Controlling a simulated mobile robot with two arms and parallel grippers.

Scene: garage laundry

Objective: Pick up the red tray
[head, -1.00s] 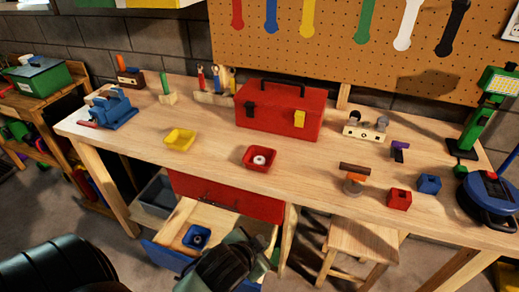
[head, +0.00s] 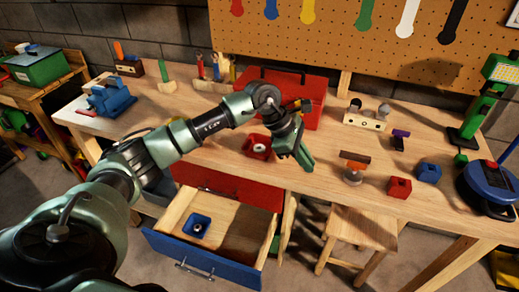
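The red tray (head: 249,148) is a small square dish on the wooden workbench, with a white ring-shaped item in it. My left arm reaches in from the left across the bench. My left gripper (head: 304,160) points down just right of the red tray, with a gap between them in the picture. Its fingers overlap from this angle, so I cannot tell whether they are open. Nothing is visibly held. My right gripper is not in view.
A red toolbox (head: 312,88) stands behind the gripper. A red block (head: 399,187), a blue block (head: 429,173) and a wooden rack (head: 366,118) are to the right. An open blue-fronted drawer (head: 205,262) juts out below, holding a blue tray (head: 195,221).

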